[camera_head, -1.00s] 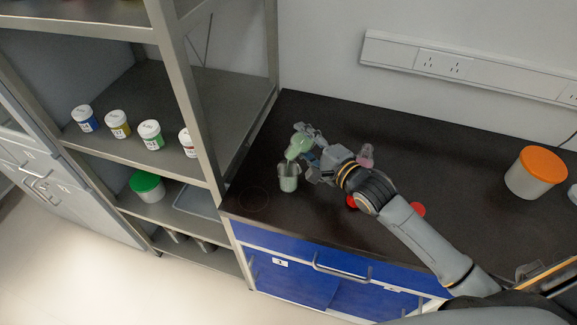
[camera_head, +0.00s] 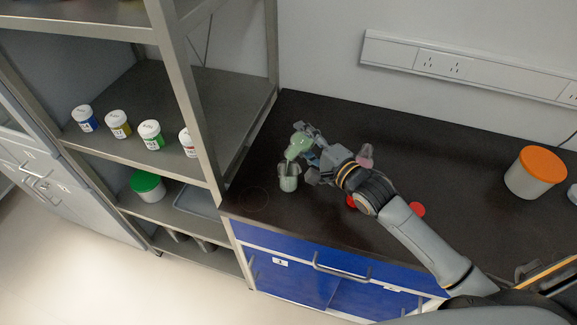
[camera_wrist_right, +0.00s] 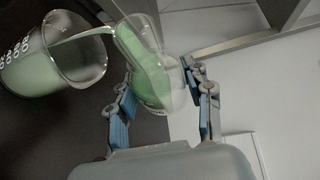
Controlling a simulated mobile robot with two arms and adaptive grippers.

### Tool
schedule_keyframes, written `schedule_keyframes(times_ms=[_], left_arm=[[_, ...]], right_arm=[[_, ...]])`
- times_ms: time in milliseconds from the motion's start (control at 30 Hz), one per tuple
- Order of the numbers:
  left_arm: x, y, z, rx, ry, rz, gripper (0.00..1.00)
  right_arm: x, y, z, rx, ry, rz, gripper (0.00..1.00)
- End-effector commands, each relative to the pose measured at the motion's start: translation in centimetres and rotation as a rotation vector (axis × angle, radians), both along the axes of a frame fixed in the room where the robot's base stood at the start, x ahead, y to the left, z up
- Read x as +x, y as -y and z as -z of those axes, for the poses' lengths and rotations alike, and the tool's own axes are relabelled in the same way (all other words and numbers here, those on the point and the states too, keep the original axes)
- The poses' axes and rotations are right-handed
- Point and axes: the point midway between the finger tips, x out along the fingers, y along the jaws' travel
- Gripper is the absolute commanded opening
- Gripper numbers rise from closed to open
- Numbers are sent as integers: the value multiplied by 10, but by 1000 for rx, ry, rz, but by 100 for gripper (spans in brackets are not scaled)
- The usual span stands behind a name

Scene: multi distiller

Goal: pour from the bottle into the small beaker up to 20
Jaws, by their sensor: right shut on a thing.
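My right gripper (camera_head: 313,154) is shut on a clear bottle (camera_head: 298,146) of green liquid and holds it tilted above the bench. In the right wrist view the bottle (camera_wrist_right: 150,70) sits between the fingers (camera_wrist_right: 160,100). A green stream runs from its mouth into the small beaker (camera_wrist_right: 75,55). The beaker (camera_head: 288,182) stands on the dark bench below the bottle's mouth and holds green liquid. Some printed marks show on its left side, but I cannot read the level against them. My left gripper is not in view.
A pink-topped flask (camera_head: 365,158) stands behind my right wrist, and red items (camera_head: 416,209) lie near the forearm. A white tub with an orange lid (camera_head: 541,163) stands at the right. A metal shelf (camera_head: 200,130) with lidded jars borders the dark bench (camera_head: 450,160) on the left.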

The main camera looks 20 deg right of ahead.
Motion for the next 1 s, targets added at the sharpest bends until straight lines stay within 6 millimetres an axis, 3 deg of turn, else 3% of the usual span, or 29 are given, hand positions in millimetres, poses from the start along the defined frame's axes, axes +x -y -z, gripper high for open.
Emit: schedule_keyframes(times_ms=[1000], left_arm=[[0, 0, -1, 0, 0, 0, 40]], right_arm=[[0, 0, -4, -30, 30, 0, 11]])
